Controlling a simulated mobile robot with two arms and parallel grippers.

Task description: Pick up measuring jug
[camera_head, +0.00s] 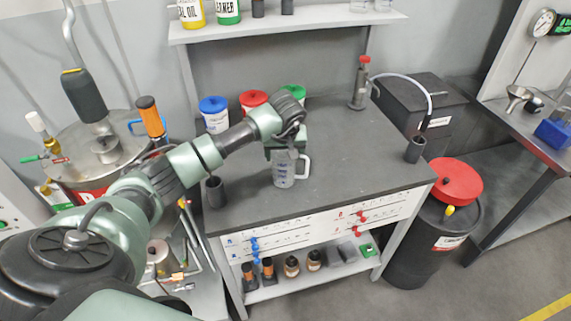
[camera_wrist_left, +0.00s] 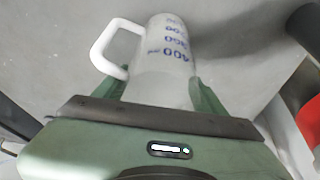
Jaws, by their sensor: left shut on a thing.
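The measuring jug (camera_head: 285,171) is a clear, whitish jug with blue markings and a white handle on its right side in the head view. It is at the front middle of the dark workbench top (camera_head: 350,145). In the left wrist view the jug (camera_wrist_left: 168,62) is between the two green fingers, with its handle to the left. My left gripper (camera_head: 287,152) reaches down from above and is shut on the jug. I cannot tell whether the jug touches the bench. My right gripper is in neither view.
Tubs with blue (camera_head: 213,104), red and green lids stand at the back left of the bench. A dark cup (camera_head: 215,191) stands at its front left, another (camera_head: 415,149) at its right. A red-topped pump (camera_head: 360,82) stands at the back. The bench right of the jug is clear.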

